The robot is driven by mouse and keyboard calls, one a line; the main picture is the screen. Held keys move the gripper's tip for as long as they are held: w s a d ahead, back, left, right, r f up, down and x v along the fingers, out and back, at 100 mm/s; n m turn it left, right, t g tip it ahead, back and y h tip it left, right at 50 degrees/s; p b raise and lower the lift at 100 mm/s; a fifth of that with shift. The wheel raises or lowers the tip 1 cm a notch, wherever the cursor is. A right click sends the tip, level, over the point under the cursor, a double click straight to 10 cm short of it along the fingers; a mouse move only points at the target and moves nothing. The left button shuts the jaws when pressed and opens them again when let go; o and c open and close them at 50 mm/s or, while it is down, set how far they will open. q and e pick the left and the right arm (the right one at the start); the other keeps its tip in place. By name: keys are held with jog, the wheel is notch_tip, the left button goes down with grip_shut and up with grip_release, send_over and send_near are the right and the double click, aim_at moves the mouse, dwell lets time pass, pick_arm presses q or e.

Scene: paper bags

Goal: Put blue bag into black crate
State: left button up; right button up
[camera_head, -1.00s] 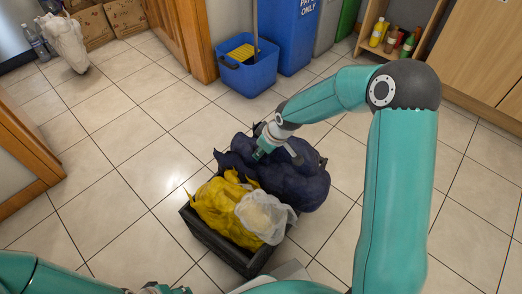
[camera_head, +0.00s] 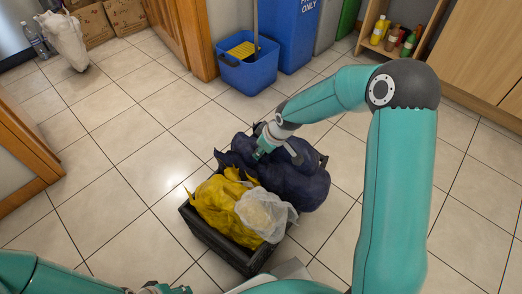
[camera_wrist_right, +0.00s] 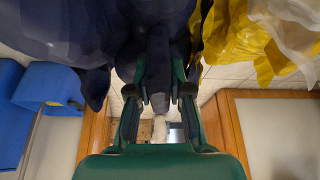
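The blue bag (camera_head: 298,186) is a dark navy, crumpled bag standing on the floor against the far right side of the black crate (camera_head: 212,240). My right gripper (camera_head: 278,156) is at the top of the blue bag, its fingers spread apart. In the right wrist view, the fingers (camera_wrist_right: 160,88) stand either side of a fold of the blue bag (camera_wrist_right: 140,30), and the fingertips are partly hidden by it. My left gripper (camera_head: 165,289) shows only in part at the bottom edge, so its fingers are unclear.
A yellow bag (camera_head: 218,205) and a whitish translucent bag (camera_head: 265,215) fill the crate and rise above its rim. A blue bucket (camera_head: 247,75) stands behind, before a blue bin (camera_head: 292,35). The tiled floor left of the crate is clear.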

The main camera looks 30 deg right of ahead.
jog(key=o, duration=0.4)
